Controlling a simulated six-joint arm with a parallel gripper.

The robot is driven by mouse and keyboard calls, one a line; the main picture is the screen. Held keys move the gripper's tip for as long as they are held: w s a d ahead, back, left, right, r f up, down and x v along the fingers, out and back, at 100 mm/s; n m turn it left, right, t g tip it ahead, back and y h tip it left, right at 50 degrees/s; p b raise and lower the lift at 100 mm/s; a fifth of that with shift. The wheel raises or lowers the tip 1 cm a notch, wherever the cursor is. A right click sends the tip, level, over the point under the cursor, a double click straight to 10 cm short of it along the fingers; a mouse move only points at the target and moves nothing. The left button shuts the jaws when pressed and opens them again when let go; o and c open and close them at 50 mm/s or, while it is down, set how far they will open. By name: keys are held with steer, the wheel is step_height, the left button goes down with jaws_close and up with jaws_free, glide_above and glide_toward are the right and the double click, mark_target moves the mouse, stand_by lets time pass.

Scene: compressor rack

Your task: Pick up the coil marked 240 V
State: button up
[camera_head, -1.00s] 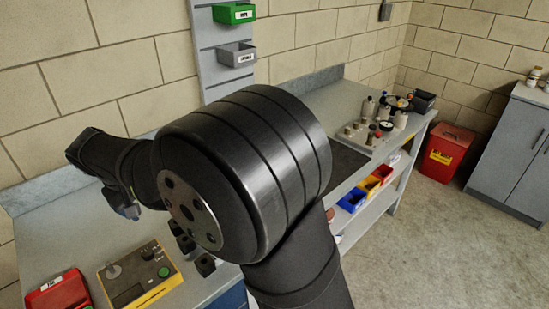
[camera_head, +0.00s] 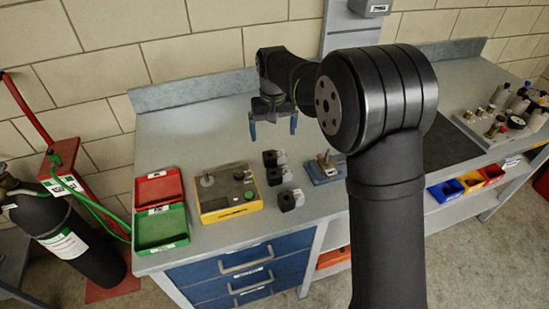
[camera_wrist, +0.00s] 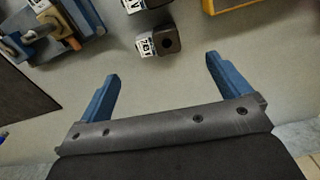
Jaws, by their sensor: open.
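Three small black coils with white labels stand in a row on the bench in the head view: a back one (camera_head: 271,158), a middle one (camera_head: 276,176) and a front one (camera_head: 289,199). Their labels are too small to read there. In the wrist view the nearest coil (camera_wrist: 168,40) shows a label ending in V, its number not clear to me. A second label at the top edge is cut off. My gripper (camera_head: 273,132) is open and empty, above the bench behind the row. In the wrist view its blue fingers (camera_wrist: 162,68) are wide apart, short of the nearest coil.
A yellow control box (camera_head: 228,192) stands left of the coils, with red (camera_head: 160,187) and green (camera_head: 161,229) trays beyond. A blue fixture (camera_head: 324,169) stands close on their right. A dark mat (camera_head: 450,143) lies further right. The bench behind the yellow box is clear.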

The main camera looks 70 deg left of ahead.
mark_target(275, 153)
step_height(275, 153, down, 5)
steer(key=shift+f, duration=0.1)
steer(key=shift+w+f, duration=0.15)
steer(key=shift+f, duration=1.2)
steer(key=shift+w+f, duration=0.15)
steer(key=shift+f, duration=1.15)
steer(key=shift+c, duration=0.4)
steer(key=c, duration=1.1)
